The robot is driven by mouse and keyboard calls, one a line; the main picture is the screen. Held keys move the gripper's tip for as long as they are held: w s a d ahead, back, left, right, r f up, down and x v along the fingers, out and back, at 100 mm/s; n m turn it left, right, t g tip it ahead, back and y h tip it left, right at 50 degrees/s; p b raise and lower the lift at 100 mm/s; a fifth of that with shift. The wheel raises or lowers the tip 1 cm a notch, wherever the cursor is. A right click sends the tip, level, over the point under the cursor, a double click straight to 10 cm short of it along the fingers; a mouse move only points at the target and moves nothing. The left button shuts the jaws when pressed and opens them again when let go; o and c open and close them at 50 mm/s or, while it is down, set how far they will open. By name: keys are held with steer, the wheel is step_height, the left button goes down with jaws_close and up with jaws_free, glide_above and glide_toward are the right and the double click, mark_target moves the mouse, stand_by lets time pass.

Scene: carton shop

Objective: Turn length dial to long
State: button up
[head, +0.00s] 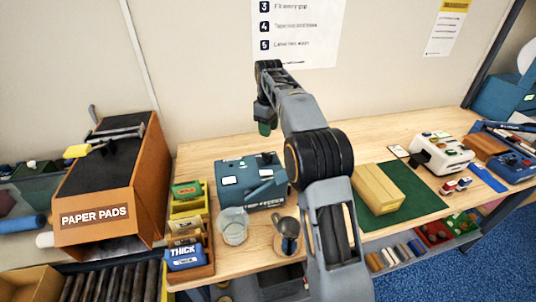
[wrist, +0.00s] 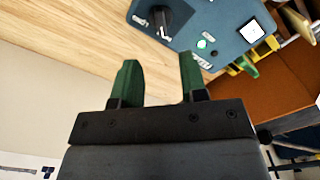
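A blue machine (head: 247,172) stands on the wooden bench, left of my arm; its front label reads partly as "FEEDER". In the wrist view the blue machine (wrist: 205,22) is at the top, with a black dial (wrist: 165,21) that has a pale pointer mark. Its setting lettering is too small to read. My gripper (wrist: 158,78) has two green fingers spread apart with nothing between them. In the head view my gripper (head: 265,126) hangs over the bench behind the machine, apart from it.
A clear cup (head: 233,226) and a grey metal vessel (head: 288,238) stand before the machine. A box rack with a "THICK" box (head: 186,257) and the orange paper pads stand (head: 140,190) are left. Right are a cardboard block (head: 378,187) on a green mat and a white machine (head: 440,154).

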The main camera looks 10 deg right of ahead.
mark_target(268, 153)
step_height(268, 153, down, 11)
stand_by(0.4)
jaws_close()
stand_by(0.4)
